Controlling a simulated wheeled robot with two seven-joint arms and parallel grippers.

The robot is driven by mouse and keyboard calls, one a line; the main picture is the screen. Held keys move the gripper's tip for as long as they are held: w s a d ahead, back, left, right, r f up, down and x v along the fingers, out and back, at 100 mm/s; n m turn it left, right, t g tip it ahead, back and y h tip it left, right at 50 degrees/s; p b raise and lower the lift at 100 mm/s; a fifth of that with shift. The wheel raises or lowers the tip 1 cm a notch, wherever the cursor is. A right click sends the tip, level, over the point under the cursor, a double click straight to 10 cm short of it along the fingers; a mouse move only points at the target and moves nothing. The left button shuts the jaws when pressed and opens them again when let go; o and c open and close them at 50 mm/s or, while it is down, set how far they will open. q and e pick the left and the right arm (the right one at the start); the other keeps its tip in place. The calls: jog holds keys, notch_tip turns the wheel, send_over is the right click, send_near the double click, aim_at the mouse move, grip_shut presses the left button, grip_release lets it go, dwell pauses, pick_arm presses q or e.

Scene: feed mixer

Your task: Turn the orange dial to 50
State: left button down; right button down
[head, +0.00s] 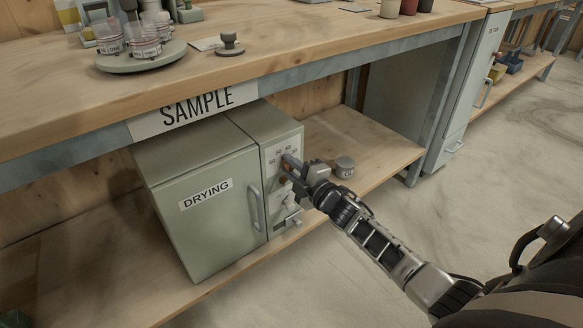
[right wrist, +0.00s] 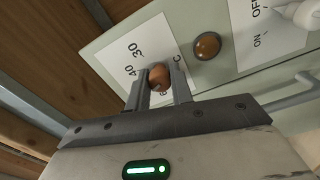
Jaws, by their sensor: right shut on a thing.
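The orange dial (right wrist: 159,76) sits on a white scale plate on the front of the drying oven (head: 205,200). In the right wrist view, my right gripper (right wrist: 160,88) has one finger on each side of the dial and is shut on it. The numbers 30 and 40 show on the scale; other marks are partly hidden by the fingers. I cannot tell which number the dial points to. In the head view, my right gripper (head: 292,170) reaches the oven's control panel from the right and covers much of the dial. My left gripper is not in view.
An orange round lamp or button (right wrist: 207,45) is beside the dial plate, and an ON/OFF switch (right wrist: 305,14) is beyond it. The oven stands on a low shelf under the wooden bench (head: 300,48).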

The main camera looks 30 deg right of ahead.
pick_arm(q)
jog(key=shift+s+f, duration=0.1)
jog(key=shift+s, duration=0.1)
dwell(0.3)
pick_arm(e)
jog(key=c, duration=1.2)
grip_release()
jog(key=shift+c, duration=0.2)
jog(key=shift+s, duration=0.15)
jog(key=shift+s, duration=0.4)
pick_arm(q)
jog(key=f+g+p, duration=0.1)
jog(key=p, duration=0.1)
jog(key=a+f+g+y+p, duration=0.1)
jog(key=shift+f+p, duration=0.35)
pick_arm(e)
jog(key=s+d, duration=0.1)
jog(key=s, duration=1.4)
jog(key=shift+d, duration=0.1)
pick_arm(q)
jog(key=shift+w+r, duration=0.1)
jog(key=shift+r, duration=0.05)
pick_arm(e)
jog(key=shift+w, duration=0.1)
